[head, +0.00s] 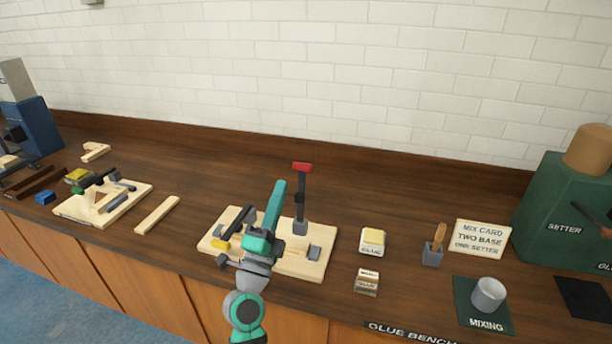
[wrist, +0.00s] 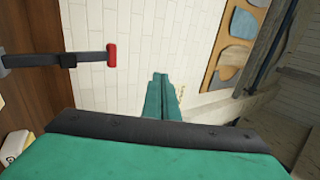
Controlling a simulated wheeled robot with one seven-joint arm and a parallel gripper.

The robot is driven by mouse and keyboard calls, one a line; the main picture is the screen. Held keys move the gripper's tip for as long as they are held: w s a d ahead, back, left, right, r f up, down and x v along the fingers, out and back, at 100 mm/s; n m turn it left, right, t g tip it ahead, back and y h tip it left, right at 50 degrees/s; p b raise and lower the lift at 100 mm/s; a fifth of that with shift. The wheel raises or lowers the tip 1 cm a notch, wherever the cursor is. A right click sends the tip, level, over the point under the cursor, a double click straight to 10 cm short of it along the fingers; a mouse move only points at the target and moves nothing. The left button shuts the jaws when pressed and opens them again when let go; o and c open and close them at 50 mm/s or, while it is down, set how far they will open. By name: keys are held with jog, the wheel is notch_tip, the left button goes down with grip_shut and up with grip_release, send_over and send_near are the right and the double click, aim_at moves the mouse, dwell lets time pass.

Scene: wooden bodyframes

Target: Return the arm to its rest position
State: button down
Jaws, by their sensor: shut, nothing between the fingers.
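My arm rises from the bottom middle of the head view, and my gripper (head: 277,190) points upward over the wooden clamp board (head: 213,232). In the wrist view the two green fingers of my gripper (wrist: 160,76) lie together with nothing between them. The gripper is apart from the tabletop, in front of the clamp lever with the red handle (head: 302,167). That red handle also shows at the upper left of the wrist view (wrist: 111,54). My arm hides part of the board.
A green setter machine (head: 560,205) is at far right. A wood strip (head: 158,214) lies left. The back bench is clear.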

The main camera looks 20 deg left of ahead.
jog(key=s+d+f+n+g+h, duration=0.1)
jog(key=s+d+f+n, duration=0.4)
jog(key=d+f, duration=0.5)
jog(key=s+d+f+n, duration=0.3)
jog(key=s+d+f, duration=0.55)
jog(key=d, duration=0.25)
jog(key=s+d+f+n+g, duration=0.2)
jog(key=s+d+f+n, duration=0.1)
jog(key=s, duration=0.5)
jog(key=s+d+f+n+g+h, duration=0.1)
jog(key=s+d+f+n+g, duration=0.1)
jog(key=s+f, duration=0.3)
jog(key=s+d+f+n+g+h, duration=0.1)
jog(key=s+d+f+n+g, duration=0.2)
jog(key=s, duration=1)
notch_tip(320, 180, down, 2)
jog(key=shift+s+d+n+g, duration=0.25)
jog(key=shift+d+n+g, duration=0.05)
jog(key=shift+d+g, duration=0.15)
jog(key=shift+s, duration=0.1)
